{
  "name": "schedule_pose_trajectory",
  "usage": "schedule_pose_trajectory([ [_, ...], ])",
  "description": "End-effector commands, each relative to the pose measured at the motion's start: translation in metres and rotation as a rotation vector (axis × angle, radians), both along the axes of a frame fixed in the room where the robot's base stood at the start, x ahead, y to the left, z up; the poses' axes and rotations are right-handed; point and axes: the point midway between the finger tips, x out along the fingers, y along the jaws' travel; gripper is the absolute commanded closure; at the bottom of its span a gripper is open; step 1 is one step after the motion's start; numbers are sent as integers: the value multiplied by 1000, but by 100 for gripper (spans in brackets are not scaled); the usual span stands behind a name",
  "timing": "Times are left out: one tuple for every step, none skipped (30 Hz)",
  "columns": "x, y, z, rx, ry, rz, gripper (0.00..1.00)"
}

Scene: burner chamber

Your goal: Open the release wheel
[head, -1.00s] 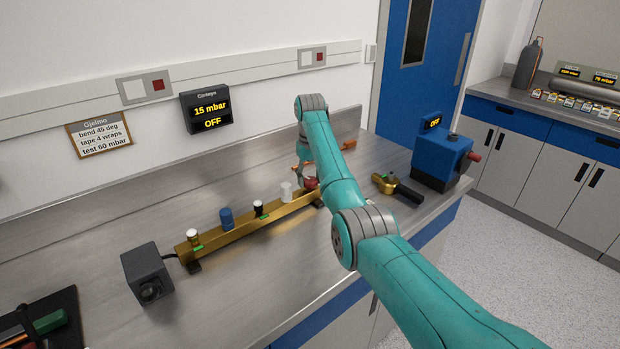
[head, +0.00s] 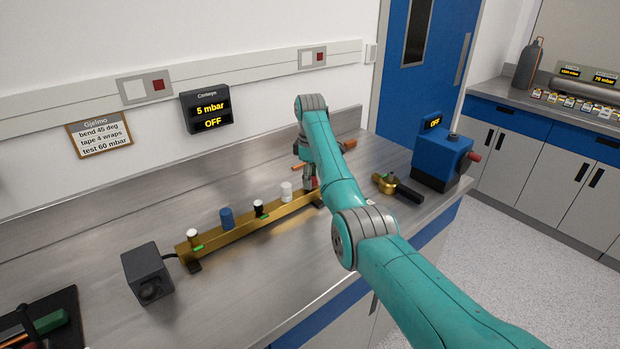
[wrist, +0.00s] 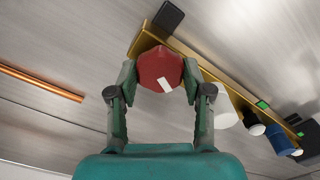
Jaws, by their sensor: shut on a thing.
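The release wheel is a red knob with a white mark (wrist: 160,70) at the end of the brass manifold (head: 240,227). In the wrist view my gripper (wrist: 160,78) has one finger on each side of the red wheel, shut on it. In the head view my gripper (head: 310,184) is at the right end of the manifold, and my arm hides most of the wheel. The wall display (head: 207,110) reads 5 mbar and OFF.
A white knob (head: 286,191), black knobs and a blue knob (head: 226,218) stand along the manifold. A dark grey box (head: 148,273) is at its left end. A copper rod (wrist: 40,84) lies behind. A brass tool (head: 387,184) and a blue machine (head: 441,160) are at right.

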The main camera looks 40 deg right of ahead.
Motion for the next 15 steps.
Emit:
schedule_pose_trajectory([
  [0,0,-1,0,1,38,85],
  [0,0,-1,0,1,60,85],
  [0,0,-1,0,1,90,85],
  [0,0,-1,0,1,110,85],
  [0,0,-1,0,1,131,85],
  [0,0,-1,0,1,156,85],
  [0,0,-1,0,1,172,85],
  [0,0,-1,0,1,190,85],
  [0,0,-1,0,1,209,85],
  [0,0,-1,0,1,223,85],
  [0,0,-1,0,1,235,85],
  [0,0,-1,0,1,251,85],
  [0,0,-1,0,1,261,85],
  [0,0,-1,0,1,270,85],
  [0,0,-1,0,1,281,85],
])
